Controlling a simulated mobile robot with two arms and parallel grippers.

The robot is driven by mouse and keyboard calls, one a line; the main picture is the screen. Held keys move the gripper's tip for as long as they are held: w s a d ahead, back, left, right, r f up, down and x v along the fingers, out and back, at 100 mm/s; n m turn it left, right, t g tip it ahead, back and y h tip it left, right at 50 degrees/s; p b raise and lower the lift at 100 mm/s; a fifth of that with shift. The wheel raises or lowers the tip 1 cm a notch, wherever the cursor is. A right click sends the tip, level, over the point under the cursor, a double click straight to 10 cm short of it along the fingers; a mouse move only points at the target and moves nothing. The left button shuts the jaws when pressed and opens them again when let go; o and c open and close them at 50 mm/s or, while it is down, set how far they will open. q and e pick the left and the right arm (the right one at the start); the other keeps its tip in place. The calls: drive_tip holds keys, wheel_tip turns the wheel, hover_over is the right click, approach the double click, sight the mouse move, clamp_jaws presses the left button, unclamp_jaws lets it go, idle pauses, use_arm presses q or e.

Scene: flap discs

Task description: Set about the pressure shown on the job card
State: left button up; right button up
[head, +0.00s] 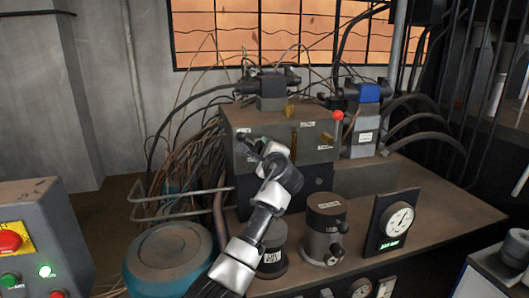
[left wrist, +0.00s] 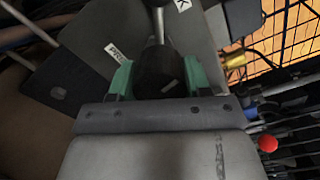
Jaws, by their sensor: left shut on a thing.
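My left gripper (head: 264,152) is at the front face of the hydraulic valve block (head: 313,137). In the left wrist view its green fingers (left wrist: 160,78) are shut around a black knob (left wrist: 157,68) on a silver stem. A white label starting "PRE" (left wrist: 116,51) is beside the knob, partly hidden. In the head view the gripper mostly covers the knob. A round white dial gauge (head: 399,220) stands on a black panel at the right of the bench, with green lettering below; its reading is too small to tell. I cannot make out a job card. My right gripper is not in view.
A red-tipped lever (head: 337,116) stands at the block's right, near a blue-topped valve (head: 368,93). Dark cylinders (head: 325,230) stand at the bench front. A grey control box (head: 38,240) with a red button is at left. Hoses crowd both sides.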

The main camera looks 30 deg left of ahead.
use_arm(q)
drive_tip(key=n+b, duration=0.1)
drive_tip(key=n, duration=0.4)
drive_tip(key=shift+f+n+b, duration=0.1)
drive_tip(key=shift+n+b, duration=0.2)
drive_tip(key=shift+b, duration=0.1)
drive_tip(key=n+b, duration=0.2)
drive_tip(key=n, duration=0.2)
drive_tip(key=shift+n, duration=0.8)
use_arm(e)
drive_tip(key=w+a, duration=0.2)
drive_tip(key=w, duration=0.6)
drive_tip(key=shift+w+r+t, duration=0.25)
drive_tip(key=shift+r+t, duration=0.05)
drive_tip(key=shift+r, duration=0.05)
use_arm(q)
drive_tip(key=o, duration=0.9)
drive_tip(key=shift+r, duration=0.2)
drive_tip(key=v, duration=1.1)
drive_tip(key=shift+b, duration=0.3)
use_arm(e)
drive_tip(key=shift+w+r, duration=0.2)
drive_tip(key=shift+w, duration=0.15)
